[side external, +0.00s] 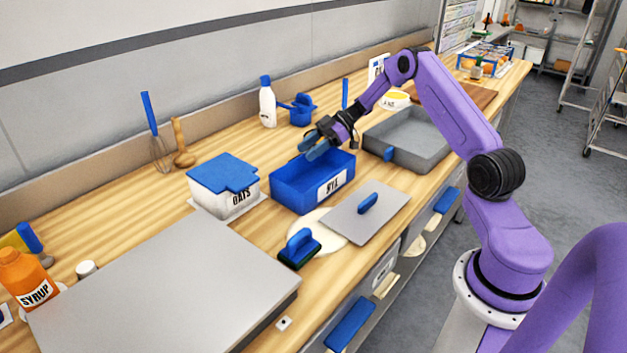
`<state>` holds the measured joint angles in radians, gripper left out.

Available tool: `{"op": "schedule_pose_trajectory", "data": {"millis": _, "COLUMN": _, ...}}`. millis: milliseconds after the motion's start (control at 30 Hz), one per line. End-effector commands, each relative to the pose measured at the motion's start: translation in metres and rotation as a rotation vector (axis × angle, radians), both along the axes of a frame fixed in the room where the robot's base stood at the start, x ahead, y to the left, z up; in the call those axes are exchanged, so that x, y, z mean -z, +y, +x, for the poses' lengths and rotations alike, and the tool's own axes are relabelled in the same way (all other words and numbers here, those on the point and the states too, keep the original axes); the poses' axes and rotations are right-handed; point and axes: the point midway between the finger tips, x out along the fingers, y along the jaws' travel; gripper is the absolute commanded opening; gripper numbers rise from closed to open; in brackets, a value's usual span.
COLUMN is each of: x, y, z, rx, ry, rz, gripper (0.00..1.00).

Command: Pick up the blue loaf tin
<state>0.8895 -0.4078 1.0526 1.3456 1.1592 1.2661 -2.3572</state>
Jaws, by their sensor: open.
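The blue loaf tin (285,190) is an open, rectangular box with a white label on its front wall. It stands upright on the wooden counter in the middle of the side external view. My gripper (308,150) is open, with blue fingertips, at the tin's back rim. It appears over or just behind that rim; I cannot tell whether it touches the tin. The inside floor of the tin is partly visible and looks empty.
An oats tub (222,200) with a blue lid stands close left of the tin. A grey lid with a blue handle (345,222) lies in front, and a grey tray (415,150) sits to the right. A white bottle (267,107) stands behind. A large grey panel (160,290) covers the front left.

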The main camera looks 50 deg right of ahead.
Motion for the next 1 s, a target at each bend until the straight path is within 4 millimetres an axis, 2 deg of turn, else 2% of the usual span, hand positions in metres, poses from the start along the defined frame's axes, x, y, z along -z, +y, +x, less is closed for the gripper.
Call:
{"op": "schedule_pose_trajectory", "data": {"millis": 267, "x": 0.003, "y": 0.0045, "z": 0.002, "rx": 0.001, "ry": 0.0, "rz": -0.001, "gripper": 0.46}}
{"op": "schedule_pose_trajectory", "data": {"millis": 400, "x": 0.0028, "y": 0.0044, "z": 0.0018, "rx": 0.001, "ry": 0.0, "rz": -0.001, "gripper": 0.0}}
{"op": "schedule_pose_trajectory", "data": {"millis": 1000, "x": 0.0037, "y": 0.0042, "z": 0.0011, "rx": 0.001, "ry": 0.003, "rz": -0.001, "gripper": 0.0}}
